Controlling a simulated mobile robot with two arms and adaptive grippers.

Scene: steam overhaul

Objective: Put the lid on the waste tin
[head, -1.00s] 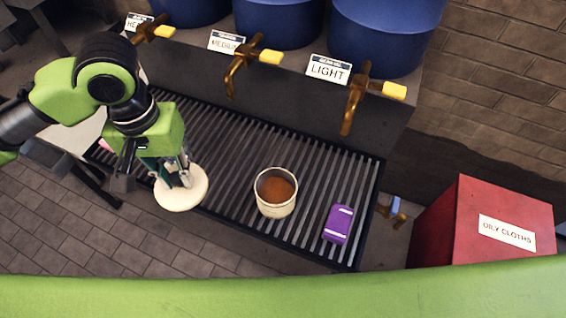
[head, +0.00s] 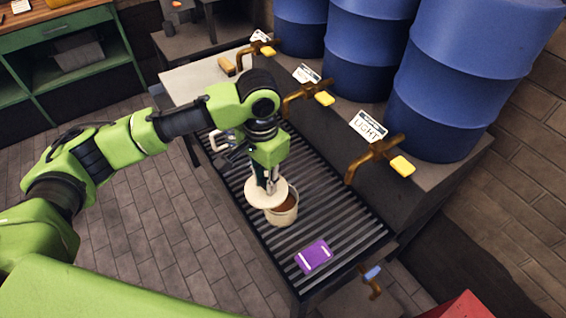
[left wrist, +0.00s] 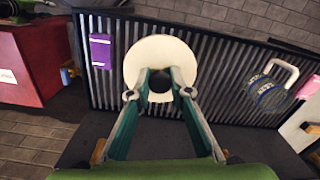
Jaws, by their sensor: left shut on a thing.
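The waste tin (head: 285,213) is a cream tin with brown contents, standing on the slatted grate. The lid (head: 262,192) is a cream disc with a dark knob. My left gripper (head: 270,186) is shut on the lid by its knob and holds it level. In the head view the lid overlaps the upper left of the tin's mouth, offset from it; I cannot tell how high above the rim it is. In the left wrist view the lid (left wrist: 160,60) lies between the fingertips (left wrist: 160,84) and hides the tin. My right gripper is not in view.
A purple block (head: 314,257) lies on the grate (head: 345,228) in front of the tin. A handled tankard-like item (left wrist: 270,92) is on the grate on the other side. Brass taps (head: 372,160) stick out over the grate's back. Blue drums (head: 440,95) stand behind.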

